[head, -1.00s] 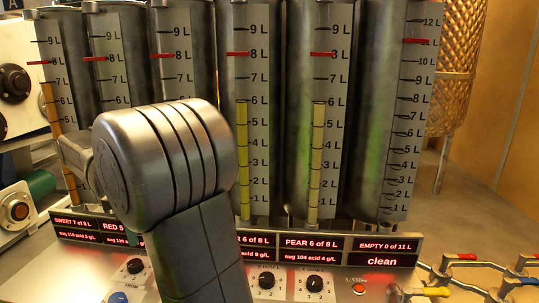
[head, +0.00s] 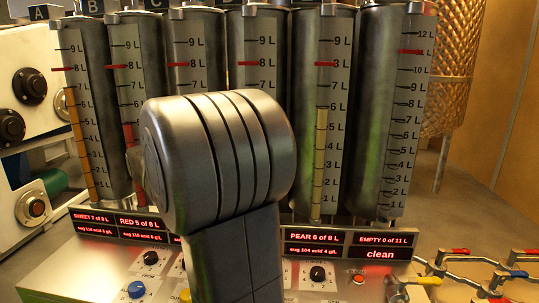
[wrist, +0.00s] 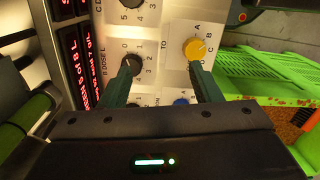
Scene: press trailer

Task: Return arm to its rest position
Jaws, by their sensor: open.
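My gripper (wrist: 163,78) is in the wrist view, its two dark green fingers apart with nothing between them. The fingers point at the control panel (wrist: 165,45), one close to a black dial (wrist: 131,65) and the other close to a yellow knob (wrist: 194,47). Whether they touch the dials cannot be told. In the head view my arm's grey joint stands in front of the middle tanks and hides the gripper and part of the panel.
Several tall gauge tanks (head: 352,150) stand behind the panel, with red displays (head: 313,242) below. Pipes with coloured valve handles (head: 420,280) lie at the right. A green crate (wrist: 262,62) is beside the panel in the wrist view. A woven column (head: 452,70) stands at back right.

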